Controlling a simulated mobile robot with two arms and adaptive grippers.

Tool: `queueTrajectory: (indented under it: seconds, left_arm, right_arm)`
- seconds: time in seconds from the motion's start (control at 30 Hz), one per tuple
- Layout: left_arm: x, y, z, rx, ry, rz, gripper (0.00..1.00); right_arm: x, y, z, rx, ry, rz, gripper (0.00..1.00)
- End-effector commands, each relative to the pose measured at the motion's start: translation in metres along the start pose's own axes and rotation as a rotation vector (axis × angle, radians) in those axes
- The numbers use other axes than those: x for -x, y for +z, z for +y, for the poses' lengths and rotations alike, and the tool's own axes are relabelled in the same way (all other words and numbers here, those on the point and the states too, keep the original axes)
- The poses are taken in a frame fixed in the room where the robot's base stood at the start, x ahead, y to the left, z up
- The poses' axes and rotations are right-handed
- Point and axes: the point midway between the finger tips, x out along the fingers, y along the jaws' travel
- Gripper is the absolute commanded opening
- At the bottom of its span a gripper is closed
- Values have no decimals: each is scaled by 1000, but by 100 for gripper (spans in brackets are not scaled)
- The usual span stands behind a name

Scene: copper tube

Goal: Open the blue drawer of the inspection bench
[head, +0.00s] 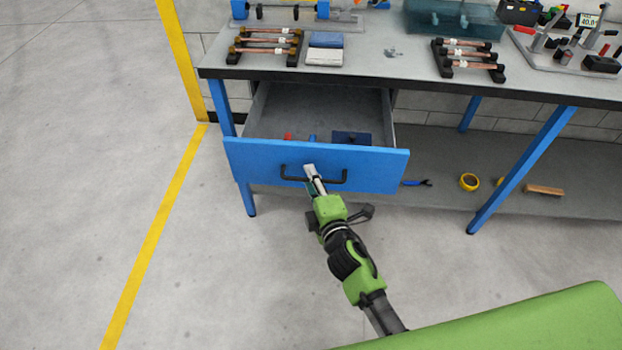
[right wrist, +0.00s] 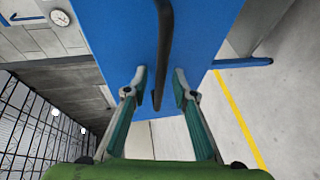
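The blue drawer (head: 245,160) of the inspection bench stands pulled well out, its inside showing from above. Its black bar handle (head: 335,182) is on the front panel; the handle also shows in the right wrist view (right wrist: 164,40). My right gripper (head: 311,172) is at the middle of the handle. In the right wrist view its two fingers (right wrist: 160,78) are apart, one on each side of the bar, with a visible gap on both sides. My left gripper is not in view.
The bench top (head: 385,68) holds copper tube racks (head: 268,45), a teal case (head: 453,18) and tools. Small red and blue items and a dark blue block (head: 351,138) lie in the drawer. A lower shelf (head: 450,160) carries a yellow tape roll (head: 469,181). The floor at left is clear.

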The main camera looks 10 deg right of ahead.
Motion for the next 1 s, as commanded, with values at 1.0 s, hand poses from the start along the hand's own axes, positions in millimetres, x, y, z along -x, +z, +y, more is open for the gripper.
queueTrajectory:
  seconds: [1.0]
  left_arm:
    - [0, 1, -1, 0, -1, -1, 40]
  right_arm:
    - [116, 0, 0, 0, -1, -1, 25]
